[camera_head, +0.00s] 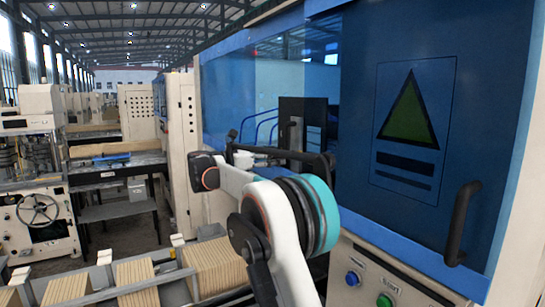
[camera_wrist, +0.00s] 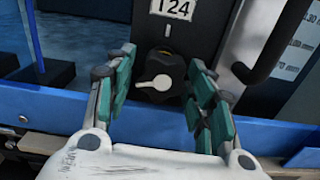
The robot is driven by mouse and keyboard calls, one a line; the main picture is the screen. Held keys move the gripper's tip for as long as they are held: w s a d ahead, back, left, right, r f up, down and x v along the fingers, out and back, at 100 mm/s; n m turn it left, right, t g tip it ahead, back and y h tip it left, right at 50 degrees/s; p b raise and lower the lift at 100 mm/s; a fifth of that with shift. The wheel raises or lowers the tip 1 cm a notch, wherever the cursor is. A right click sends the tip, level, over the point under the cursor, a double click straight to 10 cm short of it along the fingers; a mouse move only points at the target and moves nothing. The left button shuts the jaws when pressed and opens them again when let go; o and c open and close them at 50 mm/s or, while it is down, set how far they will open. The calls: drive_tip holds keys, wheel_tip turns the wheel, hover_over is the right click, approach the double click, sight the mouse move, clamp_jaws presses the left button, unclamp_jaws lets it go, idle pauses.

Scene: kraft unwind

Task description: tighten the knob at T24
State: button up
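The knob (camera_wrist: 160,74) is a dark round knob with a pale pointer, below a white T24 label (camera_wrist: 174,9) on a dark panel in the wrist view. The pointer's narrow end points to the lower left. My gripper (camera_wrist: 160,72) is open, its green-padded fingers on either side of the knob in the picture, with visible gaps. I cannot tell how far the fingertips are from the panel. In the head view my arm reaches toward the machine opening, and the knob and the fingers cannot be made out.
A black handle (camera_wrist: 262,45) stands right of the knob, near the right finger. A blue rail (camera_wrist: 60,108) runs below the panel. In the head view, a blue door (camera_head: 408,130) with a black handle (camera_head: 461,222) is at right, above blue and green buttons (camera_head: 384,300).

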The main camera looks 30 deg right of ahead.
drive_tip(key=a, duration=1.2)
drive_tip(key=shift+s, duration=0.2)
